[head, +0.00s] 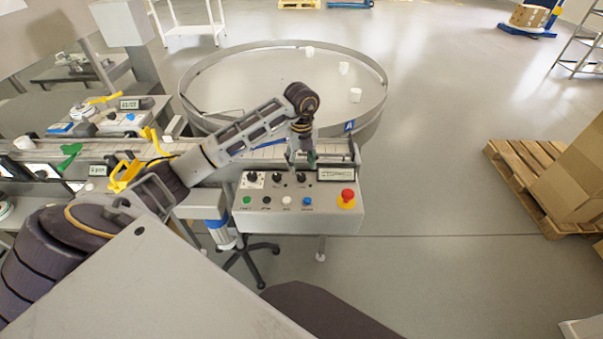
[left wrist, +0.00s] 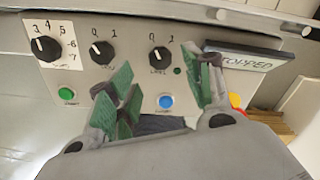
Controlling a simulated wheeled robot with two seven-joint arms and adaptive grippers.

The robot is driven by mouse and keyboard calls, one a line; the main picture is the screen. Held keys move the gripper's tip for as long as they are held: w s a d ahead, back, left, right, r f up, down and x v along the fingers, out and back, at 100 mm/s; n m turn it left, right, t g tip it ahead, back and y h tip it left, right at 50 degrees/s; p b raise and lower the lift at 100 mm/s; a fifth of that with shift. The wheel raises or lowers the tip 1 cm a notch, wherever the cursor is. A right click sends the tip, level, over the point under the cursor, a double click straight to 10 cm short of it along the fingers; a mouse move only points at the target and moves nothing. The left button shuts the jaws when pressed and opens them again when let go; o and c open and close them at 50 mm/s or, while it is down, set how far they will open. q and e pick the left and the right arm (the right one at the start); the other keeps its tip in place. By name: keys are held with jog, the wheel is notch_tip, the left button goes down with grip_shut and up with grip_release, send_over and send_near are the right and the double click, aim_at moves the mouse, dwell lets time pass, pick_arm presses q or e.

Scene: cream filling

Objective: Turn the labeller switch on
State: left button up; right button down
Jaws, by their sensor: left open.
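The grey control panel (head: 268,222) carries a row of black rotary knobs. In the left wrist view, the right-hand knob (left wrist: 159,58), with a small label under it that seems to read LABEL, is the likely labeller switch; its pointer seems to lean up-left toward 0. A similar 0/1 knob (left wrist: 102,52) sits left of it. My left gripper (head: 301,162) is open and empty over the panel's upper part. In the wrist view its green-padded fingers (left wrist: 157,70) stand apart, with the right-hand knob between them in the picture; contact cannot be told. The right gripper is not in view.
A numbered dial (left wrist: 45,48) is at the panel's left and a display reading STOPPED (left wrist: 243,60) at its right. A red emergency button (head: 347,195) and blue button (head: 307,201) sit below. Behind are the conveyor and round table (head: 235,85).

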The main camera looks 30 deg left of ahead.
aim_at(301, 176)
pick_arm(q)
jog(key=shift+f, duration=2.7)
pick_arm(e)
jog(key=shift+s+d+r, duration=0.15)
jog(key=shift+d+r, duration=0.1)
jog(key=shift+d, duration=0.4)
pick_arm(q)
jog(key=c, duration=1.1)
jog(key=shift+o, duration=0.2)
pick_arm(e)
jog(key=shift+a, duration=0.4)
